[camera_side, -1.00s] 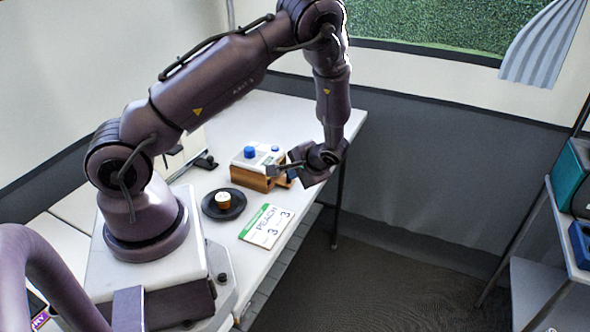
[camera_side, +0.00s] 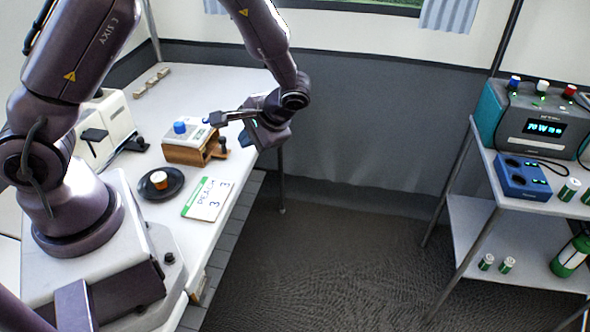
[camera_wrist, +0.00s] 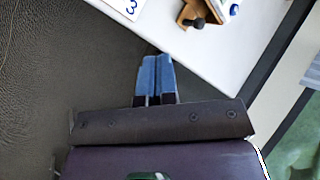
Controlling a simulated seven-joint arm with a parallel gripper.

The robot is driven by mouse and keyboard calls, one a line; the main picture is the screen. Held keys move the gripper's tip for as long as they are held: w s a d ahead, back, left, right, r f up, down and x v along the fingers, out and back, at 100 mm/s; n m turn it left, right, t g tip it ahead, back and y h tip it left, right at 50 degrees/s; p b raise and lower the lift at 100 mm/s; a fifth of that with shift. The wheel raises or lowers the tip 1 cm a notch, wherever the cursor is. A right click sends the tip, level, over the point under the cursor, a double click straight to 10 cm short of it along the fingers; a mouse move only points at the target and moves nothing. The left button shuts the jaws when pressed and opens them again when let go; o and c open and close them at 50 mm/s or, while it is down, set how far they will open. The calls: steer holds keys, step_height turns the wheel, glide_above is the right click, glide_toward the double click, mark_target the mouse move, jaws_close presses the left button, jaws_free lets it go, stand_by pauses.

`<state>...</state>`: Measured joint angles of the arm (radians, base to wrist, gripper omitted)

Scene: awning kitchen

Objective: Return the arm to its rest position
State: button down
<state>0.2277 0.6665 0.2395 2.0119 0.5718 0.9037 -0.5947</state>
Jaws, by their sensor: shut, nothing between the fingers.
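My gripper (camera_side: 212,119) shows in the side view at the end of my bent arm. It is raised near the right edge of the white table (camera_side: 190,95), and its thin fingers point left. In the picture they overlap the area just above a wood-sided box (camera_side: 185,155) with a blue knob. In the wrist view the two blue fingers (camera_wrist: 157,60) lie side by side, shut, with nothing between them. Beyond them are the dark floor and the table edge. The gripper appears clear of the table and the box.
A dark plate (camera_side: 147,190) with a small cup (camera_side: 159,180) and a lettered card (camera_side: 208,198) lie on the table. A white machine (camera_side: 105,125) stands behind my base. At right a shelf (camera_side: 475,215) holds a teal device (camera_side: 535,122) and a blue box (camera_side: 522,178). Floor between is open.

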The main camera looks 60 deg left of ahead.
steer(key=s+d+r+t+h, duration=0.2)
steer(key=s+d+r+t, duration=0.1)
steer(key=r, duration=0.4)
steer(key=s+d+r+m+t+h, duration=0.1)
steer(key=s+d+r+t+h, duration=0.1)
steer(key=s+r, duration=0.3)
steer(key=s+d+r+t+h, duration=0.3)
steer(key=s+r+t, duration=0.1)
steer(key=r, duration=0.6)
steer(key=shift+d+r, duration=0.25)
steer(key=shift+d, duration=0.1)
steer(key=shift+s, duration=0.1)
